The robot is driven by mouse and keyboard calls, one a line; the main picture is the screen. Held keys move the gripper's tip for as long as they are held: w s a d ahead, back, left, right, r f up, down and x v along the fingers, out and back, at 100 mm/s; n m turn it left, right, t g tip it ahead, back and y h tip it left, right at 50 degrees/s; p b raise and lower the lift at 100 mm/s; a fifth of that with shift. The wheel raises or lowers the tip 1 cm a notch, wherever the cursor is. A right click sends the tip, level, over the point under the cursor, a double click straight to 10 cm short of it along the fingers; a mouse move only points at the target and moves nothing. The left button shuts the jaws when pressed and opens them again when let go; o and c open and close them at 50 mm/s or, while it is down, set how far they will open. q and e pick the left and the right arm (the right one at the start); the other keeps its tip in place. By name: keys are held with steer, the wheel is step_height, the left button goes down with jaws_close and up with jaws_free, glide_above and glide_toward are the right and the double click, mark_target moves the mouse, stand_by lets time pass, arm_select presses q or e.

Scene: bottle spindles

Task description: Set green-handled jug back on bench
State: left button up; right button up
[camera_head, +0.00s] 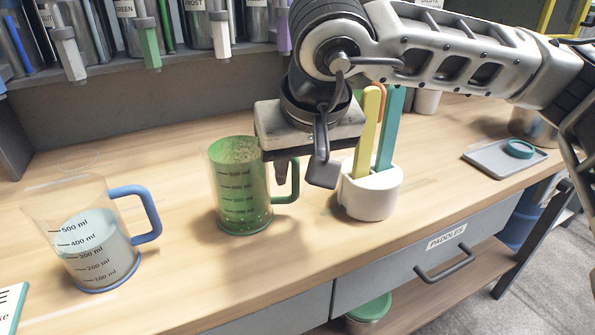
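The green-handled jug (238,190) is clear with dark volume marks and green contents. It looks upright on the wooden bench (180,275), left of the white paddle holder. Its green handle (292,190) faces right. My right gripper (302,172) points down at the top of this handle, with one finger on each side of it. The fingers stand apart, with a gap showing beside the handle, so it looks open. The gripper body hides part of the jug's rim and the handle's top. My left gripper is not in view.
A blue-handled jug (95,245) with pale liquid stands at the left. The white holder (370,195) with yellow and teal paddles is close right of my gripper. A grey tray (490,160) lies farther right. Dispensers with coloured taps line the back. The front middle bench is clear.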

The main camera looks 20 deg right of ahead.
steer(key=v, duration=1)
